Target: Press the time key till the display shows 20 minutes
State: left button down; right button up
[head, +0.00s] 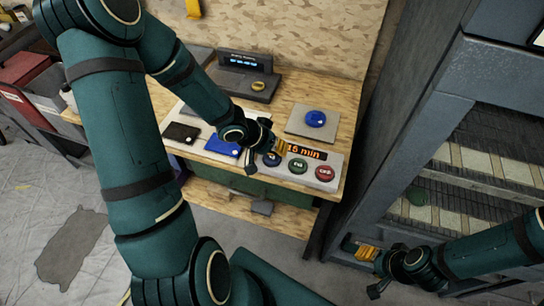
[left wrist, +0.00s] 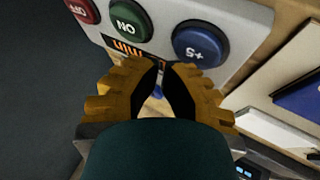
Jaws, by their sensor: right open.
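The grey key panel (head: 330,160) lies on the wooden bench. Its orange display (head: 303,152) seems to read 15 min, its left end partly hidden by my gripper. In front of the display are the blue +5 key (head: 271,159), the green ON key (head: 298,166) and the red key (head: 325,173). My left gripper (head: 277,147) is above the panel by the display, its fingertips together and empty. In the left wrist view the tips (left wrist: 163,66) are at the display, beside the blue key (left wrist: 200,44); contact cannot be told. My right gripper (head: 364,250) is open and empty at lower right.
A plate (head: 292,124) with a blue button (head: 316,118) is behind the panel. A dark device (head: 243,62) with a lit screen and a yellow button stands at the back. A black wallet (head: 181,133) and a blue one (head: 220,145) lie left. A grey metal rack (head: 405,130) stands right.

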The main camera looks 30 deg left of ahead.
aim_at(277, 158)
pick_arm(q)
jog(key=shift+f, duration=0.2)
dwell(0.5)
jog(key=shift+f, duration=0.3)
jog(key=shift+f+b, duration=0.35)
jog(key=shift+b, duration=0.05)
dwell(0.5)
jog(key=shift+r, duration=0.15)
jog(key=shift+r+p, duration=0.7)
jog(key=shift+p, duration=0.3)
notch_tip(277, 158, up, 5)
jog(key=p, duration=0.6)
